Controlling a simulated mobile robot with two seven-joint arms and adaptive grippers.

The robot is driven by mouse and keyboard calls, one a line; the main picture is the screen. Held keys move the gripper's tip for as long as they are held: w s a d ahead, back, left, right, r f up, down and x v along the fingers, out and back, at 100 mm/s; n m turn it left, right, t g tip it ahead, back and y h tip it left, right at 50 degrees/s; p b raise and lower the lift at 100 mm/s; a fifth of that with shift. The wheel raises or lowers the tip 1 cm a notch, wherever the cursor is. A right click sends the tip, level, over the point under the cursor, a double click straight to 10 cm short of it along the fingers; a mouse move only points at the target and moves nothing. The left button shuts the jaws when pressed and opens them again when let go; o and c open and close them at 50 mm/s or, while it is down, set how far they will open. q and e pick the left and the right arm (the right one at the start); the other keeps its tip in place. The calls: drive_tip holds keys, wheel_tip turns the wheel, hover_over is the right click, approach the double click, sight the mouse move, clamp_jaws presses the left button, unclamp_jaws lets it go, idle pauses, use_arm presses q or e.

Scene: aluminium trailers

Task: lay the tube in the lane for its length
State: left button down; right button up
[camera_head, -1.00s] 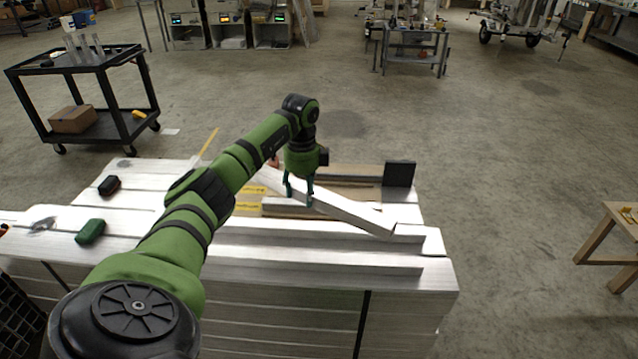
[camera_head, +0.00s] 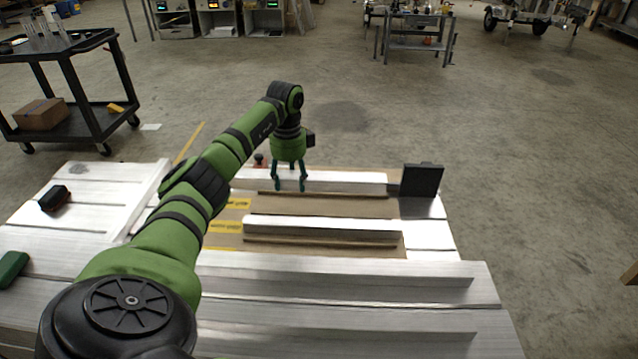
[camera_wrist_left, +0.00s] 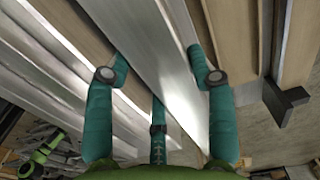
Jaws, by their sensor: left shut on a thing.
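The tube (camera_head: 345,181) is a bright, square aluminium bar. It lies across the far side of the cardboard-covered work area in the head view, roughly parallel to the thin wooden strip (camera_head: 340,194) just in front of it. My left gripper (camera_head: 289,187) is shut on the tube left of its middle, fingers pointing down. In the left wrist view, the tube (camera_wrist_left: 155,55) runs between the two teal fingers. Its right end is near a black upright block (camera_head: 421,180). I cannot tell whether its underside rests on the surface. My right gripper is not in view.
A second aluminium bar (camera_head: 320,226) lies nearer, along another wooden strip. Bare cardboard (camera_head: 330,206) separates the two. A black item (camera_head: 54,198) and a green item (camera_head: 12,268) lie at left. A black cart (camera_head: 85,122) stands beyond on the floor.

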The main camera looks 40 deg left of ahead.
use_arm(q)
wheel_tip(320, 180, down, 8)
drive_tip(key=b, duration=0.6)
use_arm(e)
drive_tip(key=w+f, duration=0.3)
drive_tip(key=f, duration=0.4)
use_arm(q)
drive_tip(key=d+f, duration=0.2)
drive_tip(key=d, duration=0.1)
drive_tip(key=s+d+f+p, duration=0.1)
drive_tip(key=d+f, duration=0.1)
drive_tip(key=d, duration=0.2)
drive_tip(key=d+f+p, duration=0.1)
drive_tip(key=d+f, duration=0.1)
drive_tip(key=d, duration=0.2)
drive_tip(key=shift+s+d+f, duration=0.2)
drive_tip(key=shift+s, duration=0.05)
drive_tip(key=shift+f, duration=2.05)
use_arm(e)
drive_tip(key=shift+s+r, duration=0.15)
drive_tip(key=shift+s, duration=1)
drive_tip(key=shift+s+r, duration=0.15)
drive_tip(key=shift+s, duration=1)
use_arm(q)
drive_tip(key=shift+f, duration=0.15)
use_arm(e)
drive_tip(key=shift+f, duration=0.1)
